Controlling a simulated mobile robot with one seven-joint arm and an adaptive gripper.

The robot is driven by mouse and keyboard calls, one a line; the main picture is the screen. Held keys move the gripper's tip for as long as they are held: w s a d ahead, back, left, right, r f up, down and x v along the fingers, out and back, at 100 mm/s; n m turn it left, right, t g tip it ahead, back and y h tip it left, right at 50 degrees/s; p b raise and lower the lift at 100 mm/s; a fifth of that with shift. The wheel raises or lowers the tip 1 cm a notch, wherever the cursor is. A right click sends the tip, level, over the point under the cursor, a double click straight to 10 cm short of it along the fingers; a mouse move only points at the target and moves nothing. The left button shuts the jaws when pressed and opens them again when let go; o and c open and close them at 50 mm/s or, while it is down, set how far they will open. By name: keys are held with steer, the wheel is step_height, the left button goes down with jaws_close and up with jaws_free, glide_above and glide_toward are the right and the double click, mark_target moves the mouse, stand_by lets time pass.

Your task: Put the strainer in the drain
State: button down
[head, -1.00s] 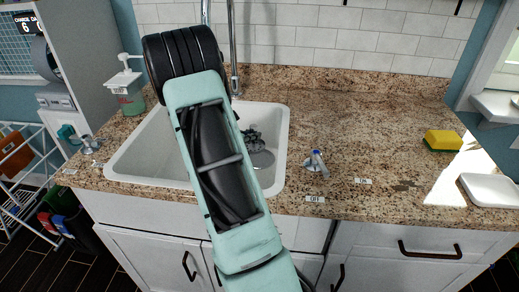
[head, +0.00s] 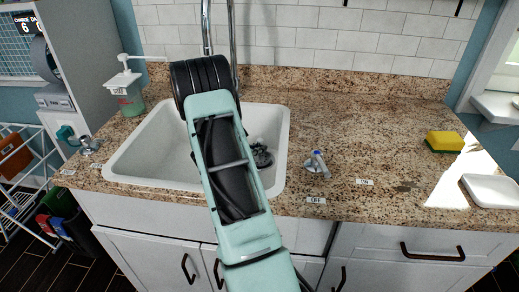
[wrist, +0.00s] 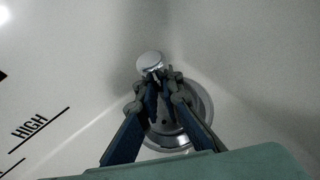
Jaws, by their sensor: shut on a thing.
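The strainer shows in the wrist view as a small pale metal knob (wrist: 150,62) between and just beyond the fingertips. My gripper (wrist: 160,82) is shut on it. The round metal drain (wrist: 203,103) lies behind the fingers, which cover much of it. In the head view my dark gripper (head: 262,155) is low inside the white sink (head: 150,150), over the drain area at its right side. My arm hides part of the basin. The rest of the strainer is hidden, and I cannot tell whether it touches the drain.
A tap handle (head: 317,163) stands right of the sink. A soap bottle (head: 127,95) is at the back left, and a yellow sponge (head: 444,142) and white dish (head: 490,190) are far right. The faucet pipe (head: 232,45) rises behind my arm.

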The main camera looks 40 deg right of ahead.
steer(key=c, duration=2.1)
jaws_free()
steer(key=shift+f, duration=0.1)
steer(key=shift+r, duration=0.2)
steer(key=p+v, duration=0.1)
steer(key=v, duration=1.1)
steer(key=shift+a, duration=0.1)
